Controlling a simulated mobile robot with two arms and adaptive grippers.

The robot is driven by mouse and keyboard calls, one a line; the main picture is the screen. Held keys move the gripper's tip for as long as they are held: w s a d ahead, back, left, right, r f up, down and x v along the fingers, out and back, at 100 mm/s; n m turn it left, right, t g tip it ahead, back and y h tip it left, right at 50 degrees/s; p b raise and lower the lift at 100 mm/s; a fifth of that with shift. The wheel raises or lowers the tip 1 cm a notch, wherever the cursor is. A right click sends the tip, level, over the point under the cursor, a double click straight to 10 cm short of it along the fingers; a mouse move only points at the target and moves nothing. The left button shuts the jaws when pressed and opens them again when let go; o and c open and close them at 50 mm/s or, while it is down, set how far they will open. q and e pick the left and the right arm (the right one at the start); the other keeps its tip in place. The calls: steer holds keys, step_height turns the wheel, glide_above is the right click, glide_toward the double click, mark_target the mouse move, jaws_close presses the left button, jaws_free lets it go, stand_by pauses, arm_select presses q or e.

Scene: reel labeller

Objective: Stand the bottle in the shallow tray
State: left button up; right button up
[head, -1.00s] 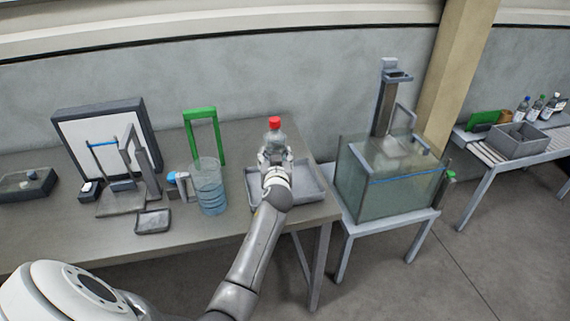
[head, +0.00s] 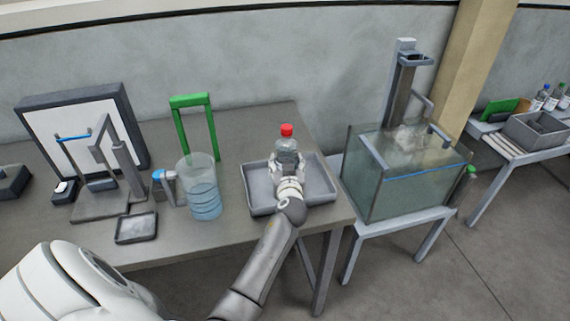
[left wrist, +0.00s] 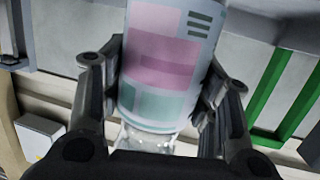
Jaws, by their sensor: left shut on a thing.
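The bottle (head: 287,144) is clear with a red cap and stands upright over the shallow tray (head: 253,203). My left gripper (head: 288,172) is shut on the bottle from the front. In the left wrist view the bottle's label (left wrist: 165,65), with pink and green blocks, fills the space between the two fingers (left wrist: 165,100). The shallow tray is grey and lies near the right end of the table. The bottle's base is hidden behind my gripper, so I cannot tell whether it touches the tray floor. My right gripper is not in view.
A clear water-filled cylinder (head: 205,190) and a green frame (head: 194,125) stand left of the tray. A small dark tray (head: 137,228) lies near the front edge. A glass tank (head: 405,180) stands on a separate stand to the right.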

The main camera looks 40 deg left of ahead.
arm_select(q)
steer(key=shift+s+r, duration=0.1)
steer(key=shift+r, duration=0.1)
steer(key=shift+d+r, duration=0.1)
steer(key=shift+f, duration=0.25)
steer(key=o, duration=1.1)
steer(key=shift+f, duration=0.1)
steer(key=o, duration=0.3)
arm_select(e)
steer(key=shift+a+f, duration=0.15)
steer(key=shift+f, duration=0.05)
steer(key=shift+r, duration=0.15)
